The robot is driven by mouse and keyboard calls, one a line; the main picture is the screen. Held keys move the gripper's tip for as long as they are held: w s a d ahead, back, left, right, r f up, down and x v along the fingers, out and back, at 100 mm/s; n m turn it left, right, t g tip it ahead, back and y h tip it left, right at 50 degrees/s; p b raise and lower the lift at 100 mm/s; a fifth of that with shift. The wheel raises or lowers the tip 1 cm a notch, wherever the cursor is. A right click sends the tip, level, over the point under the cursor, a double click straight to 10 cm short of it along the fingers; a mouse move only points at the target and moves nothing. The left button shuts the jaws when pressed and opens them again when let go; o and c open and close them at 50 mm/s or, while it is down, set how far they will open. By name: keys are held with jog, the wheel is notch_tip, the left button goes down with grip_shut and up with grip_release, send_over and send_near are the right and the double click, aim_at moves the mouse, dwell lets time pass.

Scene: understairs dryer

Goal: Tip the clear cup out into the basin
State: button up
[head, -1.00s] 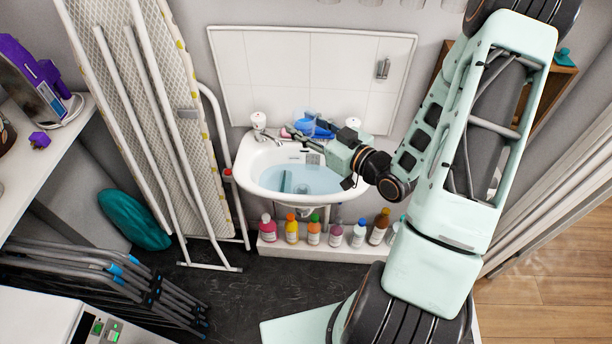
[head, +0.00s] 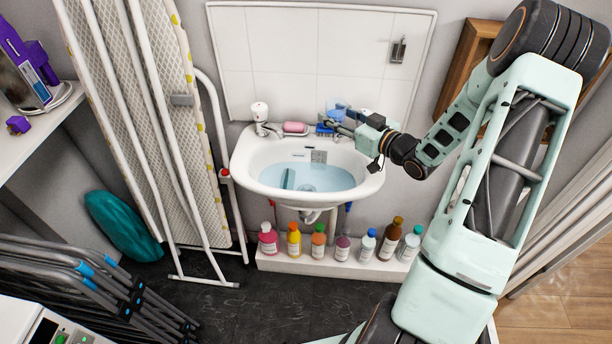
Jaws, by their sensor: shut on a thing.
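My gripper (head: 340,122) reaches in from the right over the basin's back right rim, with its fingers pointing left. It is shut on a small see-through thing, which looks like the clear cup (head: 341,110). The cup is small and partly hidden by the fingers, and I cannot tell its tilt or what is in it. The white basin (head: 247,158) is below and to the left, with pale blue water (head: 330,179) in it. A teal strip-like object (head: 288,178) shows in the water at the left.
A tap (head: 260,120) and a pink soap bar (head: 294,128) sit on the basin's back rim. A blue item (head: 323,130) is beside the fingers. Several bottles (head: 318,240) line the ledge below. A folded ironing board (head: 165,130) stands at left.

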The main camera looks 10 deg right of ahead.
jog(key=shift+w+d+f, duration=0.1)
jog(key=shift+w+d, duration=0.05)
jog(key=n+b, duration=0.1)
jog(key=b, duration=0.1)
jog(key=s+a+f+n+b, duration=0.1)
jog(key=b, duration=0.1)
jog(key=shift+f+t, duration=0.25)
jog(key=shift+t, duration=0.05)
jog(key=shift+a+r+b, duration=0.15)
jog(key=shift+r+b, duration=0.15)
jog(key=shift+b, duration=0.05)
jog(key=shift+s+a+r+n+b, duration=0.2)
jog(key=shift+s+a+n+b, duration=0.15)
jog(key=shift+n+b, duration=0.5)
jog(key=shift+s+a+n+t+b, duration=0.3)
jog(key=shift+a+n+b, duration=0.15)
jog(key=shift+n+b, duration=0.4)
jog(key=shift+s+a+n+t+b, duration=0.25)
jog(key=shift+a+n+b, duration=0.2)
jog(key=shift+b, duration=0.55)
jog(key=shift+s+a+n, duration=0.1)
jog(key=shift+n, duration=0.15)
jog(key=shift+s+a+r+n+b, duration=0.15)
jog(key=shift+r+n+b, duration=0.2)
jog(key=shift+n+b, duration=0.45)
